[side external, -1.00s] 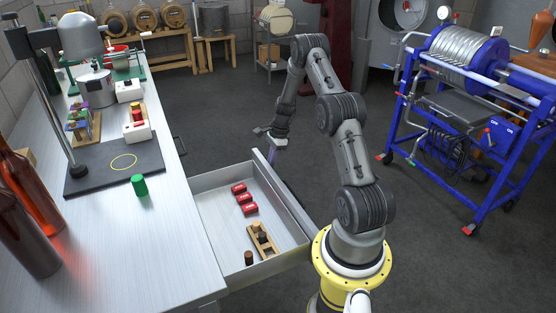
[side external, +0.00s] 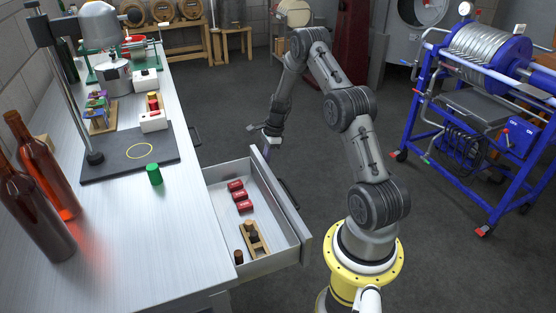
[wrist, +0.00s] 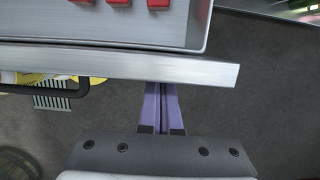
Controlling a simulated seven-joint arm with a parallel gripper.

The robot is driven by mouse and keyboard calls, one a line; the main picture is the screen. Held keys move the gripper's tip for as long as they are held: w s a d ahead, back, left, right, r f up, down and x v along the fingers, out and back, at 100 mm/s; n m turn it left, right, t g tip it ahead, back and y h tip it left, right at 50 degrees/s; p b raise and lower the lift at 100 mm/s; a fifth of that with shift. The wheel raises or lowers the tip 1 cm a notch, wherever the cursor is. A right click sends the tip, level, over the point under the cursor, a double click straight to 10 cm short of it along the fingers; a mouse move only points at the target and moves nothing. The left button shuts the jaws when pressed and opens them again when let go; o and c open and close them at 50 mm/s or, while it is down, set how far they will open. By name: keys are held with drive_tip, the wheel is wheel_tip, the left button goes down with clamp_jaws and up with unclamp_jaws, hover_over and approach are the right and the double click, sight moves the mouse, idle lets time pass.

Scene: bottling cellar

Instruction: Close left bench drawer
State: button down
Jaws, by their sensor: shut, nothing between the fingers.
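The left bench drawer (side external: 278,262) is partly open, sticking out from the bench. Its metal front (side external: 303,250) faces right in the side view. The front also shows as a bar across the wrist view (wrist: 120,65). My gripper (side external: 268,150) is at the far end of the drawer front, on its outer side. In the wrist view the purple fingers (wrist: 161,100) are together and empty, their tips right at the front's outer edge, seemingly touching it. The dark drawer handle (wrist: 45,90) is left of the fingers.
The drawer holds red boxes (side external: 240,196), a wooden rack (side external: 255,241) and a dark cork-like piece (side external: 239,257). The bench (side external: 150,230) carries bottles (side external: 45,170) and a green cylinder (side external: 154,174). A blue wheeled machine (side external: 490,120) stands right.

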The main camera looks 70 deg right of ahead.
sight(206, 178)
drive_tip(key=w+a, duration=1.4)
drive_tip(key=shift+w+a, duration=0.5)
